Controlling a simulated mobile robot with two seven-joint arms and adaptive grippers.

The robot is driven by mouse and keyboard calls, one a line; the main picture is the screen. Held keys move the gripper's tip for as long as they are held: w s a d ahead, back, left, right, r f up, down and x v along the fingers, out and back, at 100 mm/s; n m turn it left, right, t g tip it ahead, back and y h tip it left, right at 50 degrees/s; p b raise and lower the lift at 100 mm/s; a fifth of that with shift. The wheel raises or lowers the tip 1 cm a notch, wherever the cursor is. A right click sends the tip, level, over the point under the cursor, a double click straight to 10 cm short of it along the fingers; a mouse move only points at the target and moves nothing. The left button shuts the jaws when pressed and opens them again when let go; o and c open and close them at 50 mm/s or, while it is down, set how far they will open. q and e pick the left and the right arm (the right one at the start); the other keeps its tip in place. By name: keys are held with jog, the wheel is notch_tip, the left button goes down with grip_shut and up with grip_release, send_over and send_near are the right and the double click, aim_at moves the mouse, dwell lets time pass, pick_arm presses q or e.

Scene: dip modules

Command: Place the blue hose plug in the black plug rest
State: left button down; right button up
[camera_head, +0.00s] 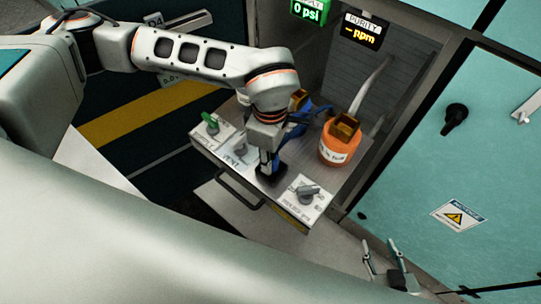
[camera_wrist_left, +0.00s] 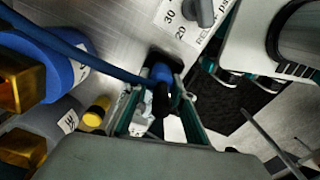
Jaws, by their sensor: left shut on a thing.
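My left gripper (camera_head: 268,163) points down over the front of the grey panel, with its fingertips at the black plug rest (camera_head: 270,176). It is shut on the blue hose plug (camera_wrist_left: 160,73), which shows between the fingers in the left wrist view. The blue hose (camera_wrist_left: 90,62) runs from the plug towards the upper left there. The plug's lower end is at the dark rest, but I cannot tell whether it is seated. My right gripper (camera_head: 385,262) is at the lower right of the head view, open and empty, away from the panel.
An orange canister (camera_head: 335,150) with a brass top stands right of my left gripper. A green knob (camera_head: 211,124) and a grey knob (camera_head: 308,191) flank the rest on the panel. A blue canister (camera_wrist_left: 52,75) is close by. A drawer handle (camera_head: 240,190) projects in front.

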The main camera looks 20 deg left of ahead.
pick_arm(q)
jog(key=shift+f, duration=0.1)
pick_arm(e)
jog(key=shift+s+f, duration=0.1)
jog(key=shift+s, duration=0.05)
pick_arm(q)
jog(key=c, duration=1.7)
grip_release()
pick_arm(e)
jog(key=shift+s, duration=0.1)
pick_arm(q)
notch_tip(320, 180, up, 12)
jog(key=p, duration=0.1)
pick_arm(e)
jog(key=shift+s+a+r, duration=0.2)
jog(key=shift+s+r, duration=0.05)
jog(key=shift+r, duration=0.05)
jog(key=shift+w+r, duration=0.1)
jog(key=shift+w, duration=0.1)
